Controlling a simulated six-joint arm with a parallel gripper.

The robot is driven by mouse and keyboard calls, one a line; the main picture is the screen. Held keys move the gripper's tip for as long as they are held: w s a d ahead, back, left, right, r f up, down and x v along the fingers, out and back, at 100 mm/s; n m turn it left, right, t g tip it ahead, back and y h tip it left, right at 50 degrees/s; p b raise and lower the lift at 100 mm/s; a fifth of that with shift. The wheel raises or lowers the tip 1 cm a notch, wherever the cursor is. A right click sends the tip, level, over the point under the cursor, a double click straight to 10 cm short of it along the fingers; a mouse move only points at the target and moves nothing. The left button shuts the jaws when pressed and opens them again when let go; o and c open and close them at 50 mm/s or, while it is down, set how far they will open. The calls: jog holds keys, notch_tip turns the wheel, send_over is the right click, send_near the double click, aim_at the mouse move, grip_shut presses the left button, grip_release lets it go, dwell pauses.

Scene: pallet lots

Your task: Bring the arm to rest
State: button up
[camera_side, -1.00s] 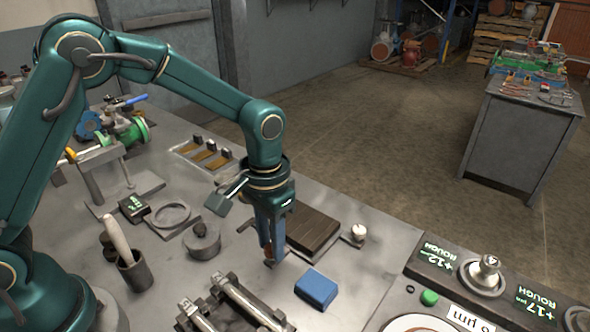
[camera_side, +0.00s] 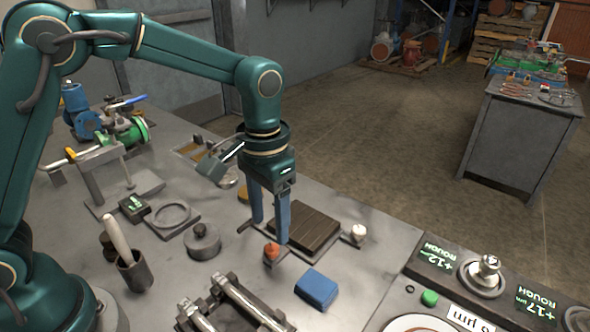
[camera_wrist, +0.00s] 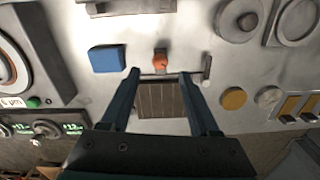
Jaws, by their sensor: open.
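My gripper (camera_side: 270,232) is open and empty, its two blue fingers spread and pointing down above the bench. In the side view it hangs over the near left part of a dark grooved plate (camera_side: 316,230). The wrist view shows the fingers of my gripper (camera_wrist: 158,76) on either side of the same plate (camera_wrist: 160,98). A small orange-red piece (camera_side: 271,253) sits below the fingertips, apart from them. It also shows in the wrist view (camera_wrist: 161,61), just beyond the tips.
A blue block (camera_side: 316,290) lies in front of the plate. A round knobbed lid (camera_side: 202,242) and a cup with a handle (camera_side: 133,268) stand to the left. Display panels with ROUGH readings (camera_side: 447,257) line the right edge. Metal rods (camera_side: 248,304) lie at the front.

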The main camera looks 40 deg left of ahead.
jog(key=shift+r, duration=0.1)
jog(key=s+a+r+n+t, duration=0.1)
jog(key=s+a+r+t, duration=0.25)
jog(key=r, duration=0.65)
jog(key=s+a+f+t, duration=0.2)
jog(key=s+a, duration=0.1)
jog(key=s, duration=0.7)
jog(key=shift+s+a+f+n, duration=0.15)
jog(key=shift+a+f+n, duration=0.05)
jog(key=shift+a+n, duration=0.1)
jog(key=shift+c, duration=0.4)
